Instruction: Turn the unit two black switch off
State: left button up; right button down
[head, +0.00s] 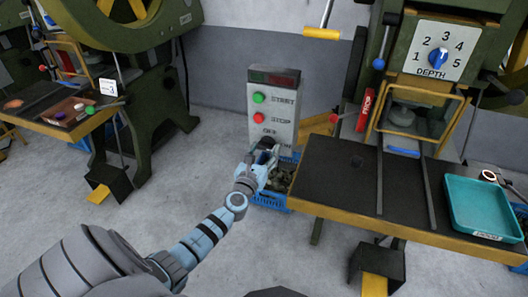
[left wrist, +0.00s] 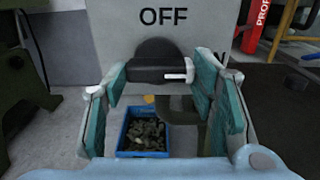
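The control panel (head: 285,120) is a grey upright box with a green START button (head: 258,98), a red STOP button (head: 258,118) and a black rotary switch (head: 268,143) below the word OFF. In the left wrist view the switch (left wrist: 160,68) has its handle lying horizontal, with the white mark at the right end, beside a partly hidden label ending in N. OFF is printed above it. My left gripper (head: 263,157) is at the switch, with its teal-padded fingers (left wrist: 162,75) apart on either side of the handle. Small gaps seem to show. My right gripper is not in view.
A blue crate (head: 270,200) of dark pieces stands below the panel. A press table (head: 340,175) with a yellow edge is to the right, bearing a teal tray (head: 482,207). Another green press (head: 130,60) stands left. The floor between is clear.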

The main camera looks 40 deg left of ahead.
pick_arm(q)
jog(key=shift+c, duration=1.4)
jog(key=shift+n, duration=0.3)
jog(key=n+b, duration=0.1)
jog(key=n, duration=0.3)
jog(key=n+b, duration=0.2)
jog(key=n, duration=0.3)
jog(key=n+b, duration=0.2)
jog(key=n, duration=0.5)
jog(key=shift+a, duration=0.1)
jog(key=shift+n+b, duration=0.4)
jog(key=shift+n, duration=0.4)
